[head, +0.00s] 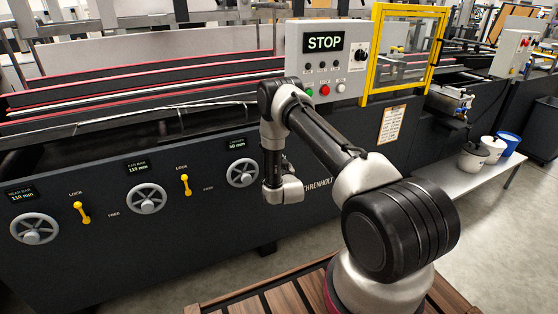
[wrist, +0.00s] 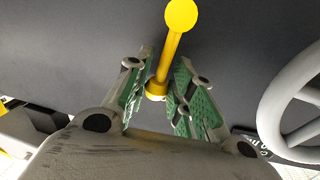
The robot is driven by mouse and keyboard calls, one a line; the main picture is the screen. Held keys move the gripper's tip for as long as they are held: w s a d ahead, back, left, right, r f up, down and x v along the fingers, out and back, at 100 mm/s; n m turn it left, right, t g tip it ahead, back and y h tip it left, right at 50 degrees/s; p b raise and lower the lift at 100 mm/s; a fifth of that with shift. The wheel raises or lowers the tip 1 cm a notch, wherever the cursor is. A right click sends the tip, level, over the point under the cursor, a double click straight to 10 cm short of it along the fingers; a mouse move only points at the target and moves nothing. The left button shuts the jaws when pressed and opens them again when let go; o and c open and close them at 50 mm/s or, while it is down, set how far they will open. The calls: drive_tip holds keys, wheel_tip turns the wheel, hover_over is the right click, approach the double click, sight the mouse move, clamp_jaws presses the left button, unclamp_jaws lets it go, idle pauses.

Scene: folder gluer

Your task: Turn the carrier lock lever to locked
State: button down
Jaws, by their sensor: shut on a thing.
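The carrier lock lever (wrist: 173,50) is a yellow rod with a round knob at one end and a yellow hub at the other. In the wrist view it stands nearly upright, leaning a little right, with the knob at the top. My gripper (wrist: 166,68) is shut on the rod, one green-padded finger on each side, between hub and knob. In the head view my wrist hides this lever and its marks, and I cannot see the fingers there. The carrier handwheel (head: 242,172) is just left of my wrist; a grey handwheel (wrist: 290,110) shows right in the wrist view.
More handwheels (head: 35,228) are at left. A control box (head: 325,60) reading STOP stands above. A slatted wooden platform (head: 285,300) lies below.

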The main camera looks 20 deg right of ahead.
drive_tip(key=shift+a+n, duration=0.5)
drive_tip(key=shift+n, duration=0.5)
drive_tip(key=c, duration=1.3)
unclamp_jaws()
drive_tip(key=shift+a, duration=0.1)
drive_tip(key=shift+c, duration=0.2)
drive_tip(key=shift+s, duration=0.1)
drive_tip(key=s+a, duration=0.2)
drive_tip(key=s, duration=0.9)
drive_tip(key=shift+s, duration=0.4)
